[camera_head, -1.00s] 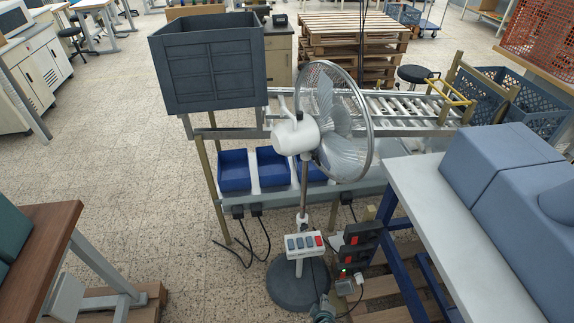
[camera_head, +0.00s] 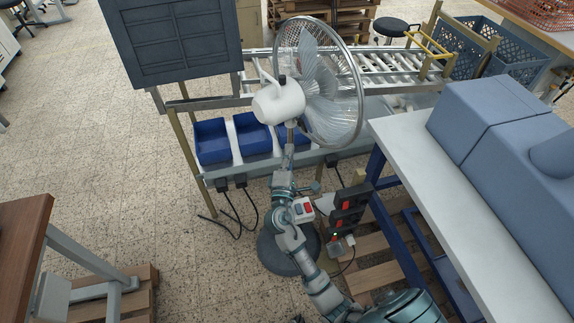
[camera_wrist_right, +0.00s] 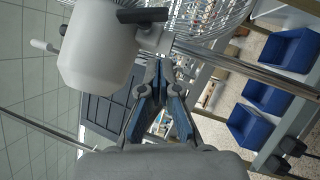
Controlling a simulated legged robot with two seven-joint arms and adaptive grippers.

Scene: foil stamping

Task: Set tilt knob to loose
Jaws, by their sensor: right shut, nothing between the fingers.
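The pedestal fan has a white motor housing (camera_head: 278,101), with a round wire cage (camera_head: 335,80) facing right. In the right wrist view the housing (camera_wrist_right: 97,45) fills the upper left. A black knob (camera_wrist_right: 142,15) sticks out by the grey neck joint (camera_wrist_right: 155,38); it looks like the tilt knob, and its setting cannot be read. My right gripper (camera_head: 287,158) is just below the housing, in front of the pole. In the wrist view its fingertips (camera_wrist_right: 159,68) are shut and empty, close to the joint and apart from the knob. My left gripper is not in view.
My right arm covers part of the fan's button box (camera_head: 302,209) and base (camera_head: 275,250). A white-topped bench (camera_head: 400,150) stands right. Blue bins (camera_head: 212,140) and a roller conveyor (camera_head: 375,68) are behind. Open floor lies left.

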